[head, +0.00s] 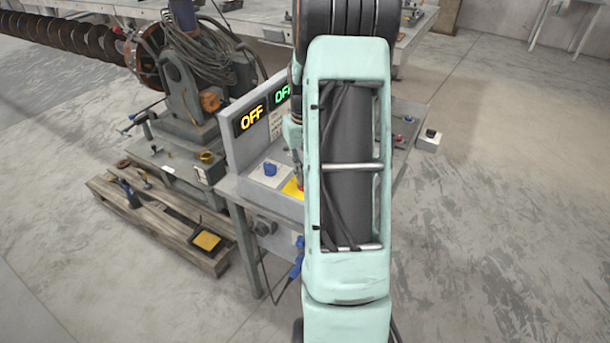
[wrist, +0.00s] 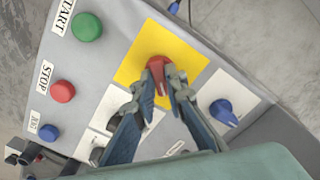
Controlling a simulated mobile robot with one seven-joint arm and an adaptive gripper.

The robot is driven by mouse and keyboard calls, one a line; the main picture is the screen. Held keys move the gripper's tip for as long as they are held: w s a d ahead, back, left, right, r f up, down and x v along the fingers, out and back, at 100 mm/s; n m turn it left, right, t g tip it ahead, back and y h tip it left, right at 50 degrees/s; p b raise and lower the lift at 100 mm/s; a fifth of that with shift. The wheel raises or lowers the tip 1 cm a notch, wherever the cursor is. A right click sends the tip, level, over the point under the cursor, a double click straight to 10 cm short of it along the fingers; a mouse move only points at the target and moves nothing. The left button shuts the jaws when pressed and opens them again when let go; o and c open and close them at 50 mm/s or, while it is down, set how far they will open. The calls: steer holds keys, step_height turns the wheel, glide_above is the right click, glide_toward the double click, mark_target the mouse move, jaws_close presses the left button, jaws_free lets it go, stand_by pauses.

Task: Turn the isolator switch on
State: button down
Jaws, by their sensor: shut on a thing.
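The red isolator knob (wrist: 155,67) sits on a yellow plate (wrist: 188,61) on the grey control panel (wrist: 243,78) in the wrist view. My gripper (wrist: 162,82) is shut on the red knob, with one finger on each side of it. The fingers hide part of the knob's lower side. In the head view my arm covers most of the panel; a corner of the yellow plate (head: 291,188) shows beside it. An upright display on the panel reads OFF in yellow (head: 251,118); a second, green readout (head: 282,94) is partly hidden.
In the wrist view a green START button (wrist: 87,27), a red STOP button (wrist: 62,91) and a blue knob (wrist: 222,110) stand near my fingers. In the head view a wooden pallet (head: 170,218) lies left of the panel's stand.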

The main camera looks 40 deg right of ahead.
steer(key=m, duration=0.4)
steer(key=shift+m, duration=2.8)
steer(key=c, duration=2)
jaws_free()
steer(key=shift+o, duration=0.2)
steer(key=shift+r, duration=0.15)
step_height(320, 180, up, 12)
